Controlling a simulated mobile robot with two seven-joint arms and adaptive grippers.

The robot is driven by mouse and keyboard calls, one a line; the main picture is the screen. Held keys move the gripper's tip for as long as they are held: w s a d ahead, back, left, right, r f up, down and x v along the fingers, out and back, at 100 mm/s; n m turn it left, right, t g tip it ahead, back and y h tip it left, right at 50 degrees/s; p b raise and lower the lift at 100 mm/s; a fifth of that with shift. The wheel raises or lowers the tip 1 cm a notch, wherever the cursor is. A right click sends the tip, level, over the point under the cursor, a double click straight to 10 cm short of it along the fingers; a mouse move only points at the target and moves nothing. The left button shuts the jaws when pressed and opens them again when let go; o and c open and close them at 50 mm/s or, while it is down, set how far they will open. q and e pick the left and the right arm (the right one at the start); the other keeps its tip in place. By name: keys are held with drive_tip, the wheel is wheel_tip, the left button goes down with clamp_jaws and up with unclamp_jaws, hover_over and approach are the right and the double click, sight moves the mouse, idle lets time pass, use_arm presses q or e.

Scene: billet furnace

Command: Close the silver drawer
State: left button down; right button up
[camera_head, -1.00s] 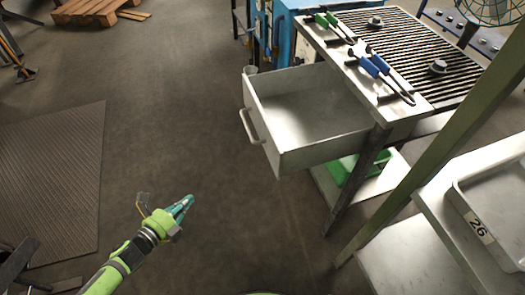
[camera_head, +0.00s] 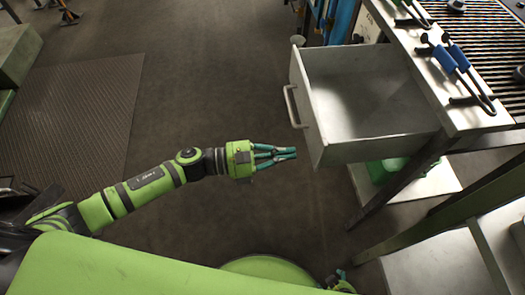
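The silver drawer (camera_head: 365,152) is pulled far out of the metal workbench (camera_head: 432,75) and looks empty. Its front panel faces left and carries a bar handle (camera_head: 292,107). My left gripper (camera_head: 294,153) points right, with its teal fingers together and nothing between them. Its tips are a short way left of the front panel's near end, below the handle in the picture, and appear apart from it. A small part of what looks like my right gripper (camera_head: 341,280) shows at the bottom edge; its fingers are too hidden to judge.
Tongs with blue grips (camera_head: 445,58) lie on the bench top by a roller grate. A green item (camera_head: 385,170) sits on the shelf below the drawer. A metal stand (camera_head: 440,265) is at lower right. The floor left of the drawer is clear, with a ribbed mat (camera_head: 70,115) farther left.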

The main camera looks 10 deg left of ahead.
sight(316, 151)
use_arm(q)
drive_tip(key=shift+p+x, duration=0.35)
drive_tip(key=shift+x, duration=1.95)
use_arm(e)
drive_tip(key=shift+s+d+r+g, duration=0.15)
drive_tip(key=shift+s+g, duration=0.15)
drive_tip(key=shift+s, duration=1.05)
